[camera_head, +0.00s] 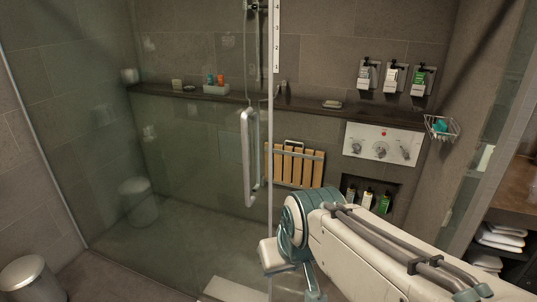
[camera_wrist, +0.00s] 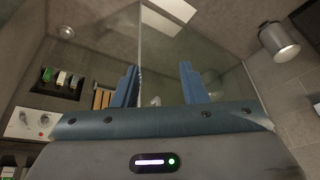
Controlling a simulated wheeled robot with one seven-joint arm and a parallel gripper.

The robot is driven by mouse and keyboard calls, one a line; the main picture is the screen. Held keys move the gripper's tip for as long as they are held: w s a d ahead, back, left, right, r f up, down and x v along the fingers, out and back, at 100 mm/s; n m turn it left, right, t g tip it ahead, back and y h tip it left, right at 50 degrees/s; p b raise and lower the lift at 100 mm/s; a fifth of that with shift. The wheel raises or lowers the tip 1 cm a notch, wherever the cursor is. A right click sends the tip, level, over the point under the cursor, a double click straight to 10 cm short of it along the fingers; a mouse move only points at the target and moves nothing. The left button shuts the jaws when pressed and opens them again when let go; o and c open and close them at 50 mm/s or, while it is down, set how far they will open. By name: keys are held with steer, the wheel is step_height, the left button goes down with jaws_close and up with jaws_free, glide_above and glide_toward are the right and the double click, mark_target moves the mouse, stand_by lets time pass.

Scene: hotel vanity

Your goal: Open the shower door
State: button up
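The shower door is a clear glass panel (camera_head: 190,150) filling the left and middle of the head view. Its vertical metal bar handle (camera_head: 248,158) is on the glass near the panel's right edge. To the right of that edge, the shower wall shows without a glass tint. My arm reaches in from the lower right, with its bend just right of and below the handle; my gripper cannot be made out there. In the wrist view my gripper (camera_wrist: 157,85) has its two blue fingers spread apart. A small pale shape shows between them; I cannot tell what it is. No grip on the handle is visible.
A metal bin (camera_head: 32,280) stands on the floor at lower left. Inside the shower are a slatted wooden fold-up seat (camera_head: 295,165), a ledge (camera_head: 180,92), a control plate (camera_head: 383,145) and a wire basket (camera_head: 441,127). Shelves with towels (camera_head: 500,237) are at right.

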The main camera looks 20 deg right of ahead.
mark_target(244, 157)
steer(key=w+a+r+m+t+b, duration=0.1)
steer(key=w+a+r+t, duration=0.15)
steer(key=w, duration=0.85)
steer(key=w+a+r+m+t+b, duration=0.1)
steer(key=w+a+r+t+b, duration=0.2)
steer(key=w, duration=0.7)
steer(key=w+a+r+t, duration=0.25)
steer(key=w+t, duration=0.25)
steer(key=w, duration=0.6)
steer(key=w+f+m+g+h+b, duration=0.1)
steer(key=w+f+m+h, duration=0.3)
steer(key=h, duration=0.3)
steer(key=w+f+m+g+h+b, duration=0.1)
steer(key=w+f+m+g+h, duration=0.1)
steer(key=f+m+h, duration=0.35)
steer(key=shift+n+h, duration=0.55)
steer(key=shift+n, duration=0.3)
steer(key=p+x, duration=0.2)
steer(key=x, duration=1)
steer(key=shift+d, duration=0.3)
steer(key=shift+c, duration=0.3)
jaws_close()
